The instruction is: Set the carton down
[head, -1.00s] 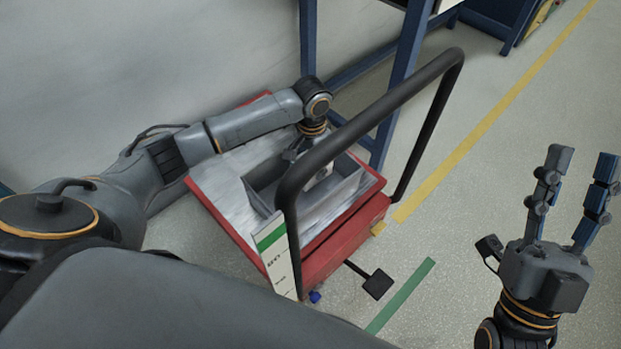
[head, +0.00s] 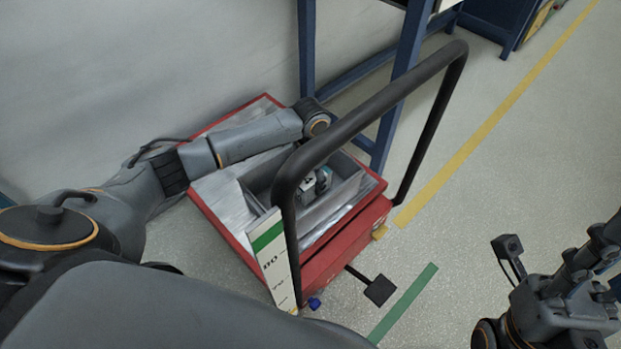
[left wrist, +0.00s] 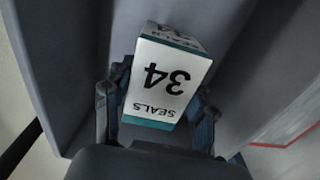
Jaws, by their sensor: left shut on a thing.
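The carton (left wrist: 165,80) is a small white box with teal ends, marked "SEALS" and "34", upside down in the left wrist view. My left gripper (left wrist: 158,98) is shut on it, with a finger on each side. In the head view the carton (head: 308,186) is down inside a grey open-topped bin (head: 340,203) on the trolley, partly hidden by my arm and the trolley handle. I cannot tell whether it touches the bin floor. My right gripper (head: 585,268) is at the right edge, away from the trolley and partly cut off; its opening is unclear.
The red trolley (head: 345,246) has a black handle (head: 380,112) arching in front of the bin. A white and green sign (head: 275,258) stands at its near side. Blue frame legs (head: 397,100) stand behind. The floor at right, with a yellow line (head: 480,140), is clear.

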